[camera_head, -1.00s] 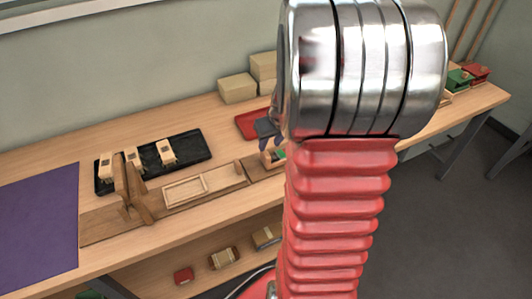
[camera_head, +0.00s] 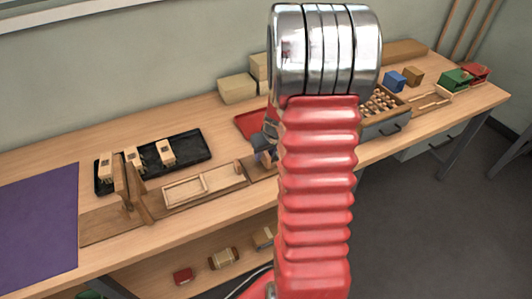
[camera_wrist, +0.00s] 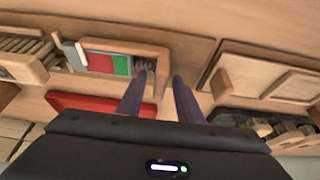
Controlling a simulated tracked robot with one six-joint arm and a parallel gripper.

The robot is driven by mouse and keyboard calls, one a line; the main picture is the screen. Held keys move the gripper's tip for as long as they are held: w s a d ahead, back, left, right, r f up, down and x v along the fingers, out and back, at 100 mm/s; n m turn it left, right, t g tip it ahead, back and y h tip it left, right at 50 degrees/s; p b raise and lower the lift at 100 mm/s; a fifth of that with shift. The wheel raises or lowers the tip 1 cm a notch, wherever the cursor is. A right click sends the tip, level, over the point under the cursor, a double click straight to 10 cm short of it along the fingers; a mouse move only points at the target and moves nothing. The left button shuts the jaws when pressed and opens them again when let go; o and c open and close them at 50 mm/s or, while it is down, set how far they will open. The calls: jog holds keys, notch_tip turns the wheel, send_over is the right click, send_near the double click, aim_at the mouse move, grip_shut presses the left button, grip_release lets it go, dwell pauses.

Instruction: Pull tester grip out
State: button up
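The pull tester shows in the wrist view as a wooden frame with a red and green scale (camera_wrist: 108,63) and a dark coil spring (camera_wrist: 146,68) at its right end. A wooden upright piece (camera_wrist: 160,82), which looks like the tester grip, stands between my fingertips. My gripper (camera_wrist: 160,78) has two dark purple fingers standing apart on either side of it; I see no clear contact. In the head view my gripper (camera_head: 262,152) shows only in part beside my red arm, which hides most of the tester.
A long wooden fixture board (camera_head: 110,226) with a pale tray (camera_head: 186,190) lies left of my gripper. A black tray (camera_head: 190,146) with several wooden blocks is behind it. A red tray (camera_head: 249,122) lies close behind my gripper. A purple mat (camera_head: 40,215) covers the left end.

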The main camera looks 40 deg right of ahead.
grip_shut()
dwell(0.3)
dwell(0.4)
